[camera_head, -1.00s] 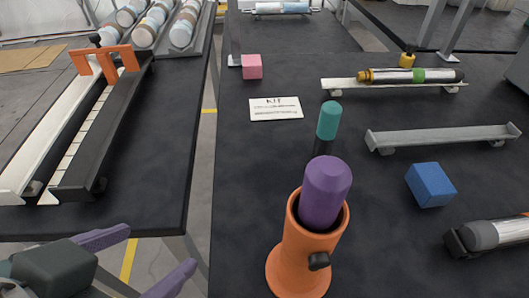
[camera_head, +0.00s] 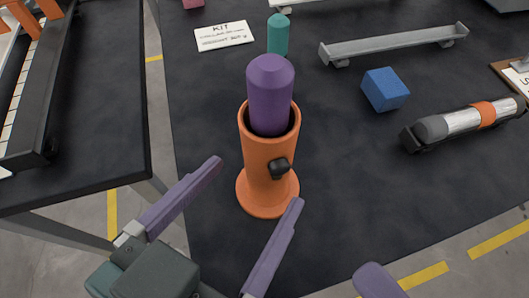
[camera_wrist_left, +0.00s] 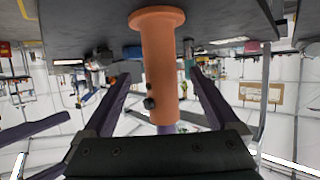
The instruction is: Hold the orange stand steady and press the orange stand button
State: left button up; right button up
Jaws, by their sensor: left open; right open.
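The orange stand (camera_head: 268,190) is upright on the dark table, with a purple cylinder (camera_head: 270,95) in its open top. Its black button (camera_head: 279,167) is on the near side, facing right of centre. My left gripper (camera_head: 257,181) is open, its two purple fingers pointing at the stand's lower part from the near left, not closed on it. In the upside-down left wrist view the stand (camera_wrist_left: 160,60) and button (camera_wrist_left: 150,103) show between the spread fingers. A purple fingertip of my right gripper (camera_head: 378,282) shows at the bottom edge; the rest is cut off.
A teal cylinder (camera_head: 278,35) stands behind the stand. A blue cube (camera_head: 385,89), a grey rail (camera_head: 395,44) and a silver tube with an orange band (camera_head: 468,120) lie to the right. A KIT card (camera_head: 224,36) lies behind left. A gap separates the left table (camera_head: 90,165).

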aim_at(257, 179)
pick_arm(q)
jog(key=x, duration=0.5)
jog(key=shift+w+d+f, duration=0.1)
jog(key=shift+w, duration=0.15)
grip_shut()
pick_arm(e)
grip_shut()
dwell(0.7)
dwell(1.3)
